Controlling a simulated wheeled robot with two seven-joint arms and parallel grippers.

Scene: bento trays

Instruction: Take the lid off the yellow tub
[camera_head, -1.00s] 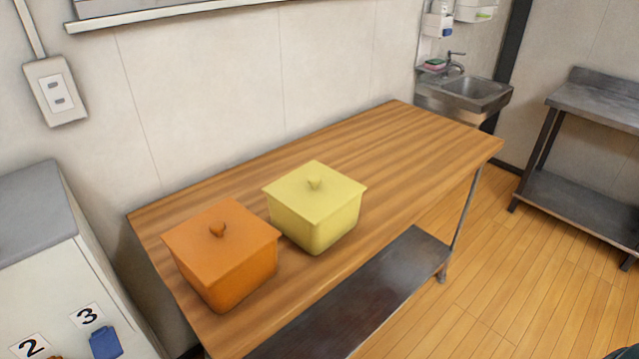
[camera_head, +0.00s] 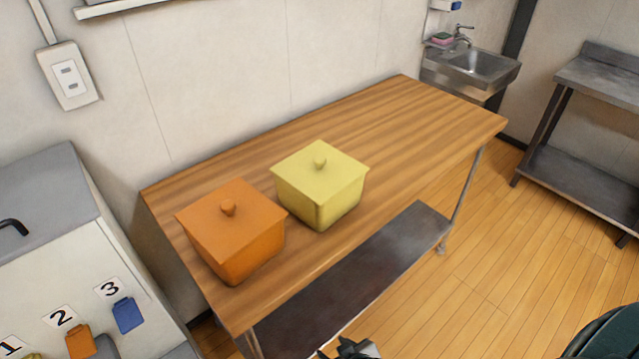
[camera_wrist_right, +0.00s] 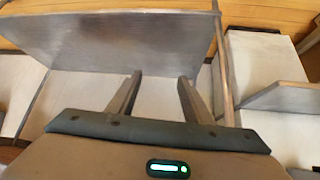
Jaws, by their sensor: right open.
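The yellow tub (camera_head: 322,205) stands on the wooden table with its flat square lid (camera_head: 306,170) on it. My left gripper is not in view.
An orange lidded tub (camera_head: 238,245) stands close to the left of the yellow one. The wooden table (camera_head: 420,125) is clear to the right, with a metal lower shelf (camera_head: 370,265) under it. A grey-topped cabinet (camera_head: 45,200) is at left, a sink (camera_head: 478,68) at back right.

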